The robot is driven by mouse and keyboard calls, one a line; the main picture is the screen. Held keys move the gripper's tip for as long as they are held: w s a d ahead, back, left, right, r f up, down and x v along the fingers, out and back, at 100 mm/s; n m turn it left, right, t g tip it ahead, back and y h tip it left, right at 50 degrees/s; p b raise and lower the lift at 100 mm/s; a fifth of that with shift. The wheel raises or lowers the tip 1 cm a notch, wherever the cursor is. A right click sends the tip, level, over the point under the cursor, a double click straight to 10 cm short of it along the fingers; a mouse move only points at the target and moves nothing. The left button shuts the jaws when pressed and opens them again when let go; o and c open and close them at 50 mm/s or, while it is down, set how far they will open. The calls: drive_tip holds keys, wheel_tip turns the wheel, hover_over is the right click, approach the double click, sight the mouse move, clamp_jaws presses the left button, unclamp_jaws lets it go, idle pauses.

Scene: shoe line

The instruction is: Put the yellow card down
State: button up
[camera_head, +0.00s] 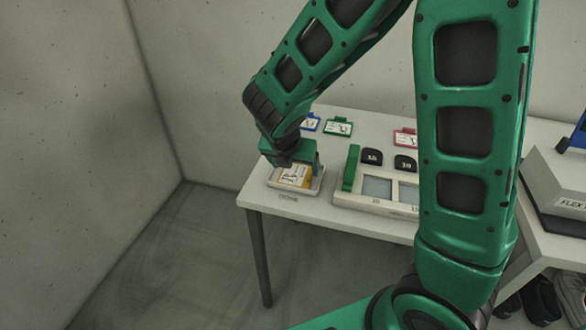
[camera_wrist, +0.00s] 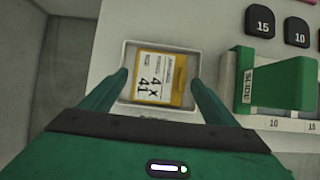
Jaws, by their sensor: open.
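The yellow card (camera_wrist: 157,80) lies flat in a shallow white tray (camera_wrist: 131,110) and bears a white label reading "4 x 41". In the head view the card (camera_head: 296,174) shows below my gripper, inside the tray (camera_head: 311,191) near the table's left end. My gripper (camera_wrist: 157,86) is open, with one green finger on each side of the tray and card. The fingers stand apart from the card in the wrist view. In the head view my gripper (camera_head: 292,165) is right over the tray and hides part of it.
Blue, green (camera_head: 338,127) and pink (camera_head: 405,137) cards lie farther back. The table's left edge (camera_head: 262,157) is close to the tray.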

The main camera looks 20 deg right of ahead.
drive_tip(key=v, duration=0.9)
drive_tip(key=s+d+r+m+g+y, duration=0.1)
drive_tip(key=s+d+m+g+y, duration=0.1)
drive_tip(key=s+d+m, duration=0.8)
drive_tip(key=s+d+r+m+g+y, duration=0.1)
drive_tip(key=s+d+m+g, duration=0.2)
drive_tip(key=s+d+m, duration=0.8)
drive_tip(key=s+m, duration=0.5)
drive_tip(key=m, duration=0.9)
drive_tip(key=shift+r+y, duration=0.3)
drive_tip(key=shift+y, duration=0.1)
